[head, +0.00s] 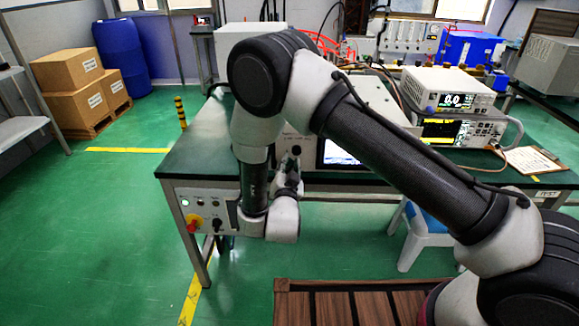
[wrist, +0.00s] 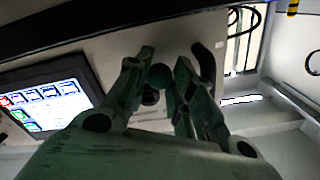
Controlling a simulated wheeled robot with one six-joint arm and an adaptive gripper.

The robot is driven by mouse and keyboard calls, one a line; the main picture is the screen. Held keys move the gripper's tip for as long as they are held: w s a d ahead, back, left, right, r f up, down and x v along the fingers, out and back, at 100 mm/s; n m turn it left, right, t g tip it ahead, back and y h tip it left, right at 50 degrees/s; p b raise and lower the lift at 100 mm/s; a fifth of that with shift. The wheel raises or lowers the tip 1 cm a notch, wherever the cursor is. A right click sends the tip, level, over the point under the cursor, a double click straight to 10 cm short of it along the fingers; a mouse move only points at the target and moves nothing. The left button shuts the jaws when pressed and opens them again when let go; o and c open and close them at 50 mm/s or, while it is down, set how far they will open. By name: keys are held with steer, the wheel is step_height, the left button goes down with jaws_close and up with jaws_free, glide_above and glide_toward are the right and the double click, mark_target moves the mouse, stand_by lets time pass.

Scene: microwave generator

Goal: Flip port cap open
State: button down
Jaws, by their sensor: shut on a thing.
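The microwave generator (head: 370,95) is a light box on the green-topped table, with a lit screen on its front. The screen (wrist: 45,95) also shows at the left in the wrist view. My gripper (head: 289,175) is at the front panel, left of the screen. In the wrist view my gripper (wrist: 163,65) has its two fingers on either side of a dark round port cap (wrist: 160,76), shut on it. A second dark round part (wrist: 150,97) shows just below the cap between the fingers. How far the cap is turned cannot be told.
Stacked instruments (head: 455,105) and a clipboard (head: 530,160) are on the table at the right. A control panel with a red knob (head: 194,223) is on the table's front left. A blue-and-white stool (head: 425,235) stands under the table. The green floor at the left is mostly clear.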

steer(key=c, duration=1.2)
jaws_free()
steer(key=shift+c, duration=0.2)
steer(key=s, duration=0.8)
steer(key=shift+a, duration=0.1)
steer(key=w+m, duration=0.7)
steer(key=shift+d+r, duration=0.1)
steer(key=shift+d, duration=0.1)
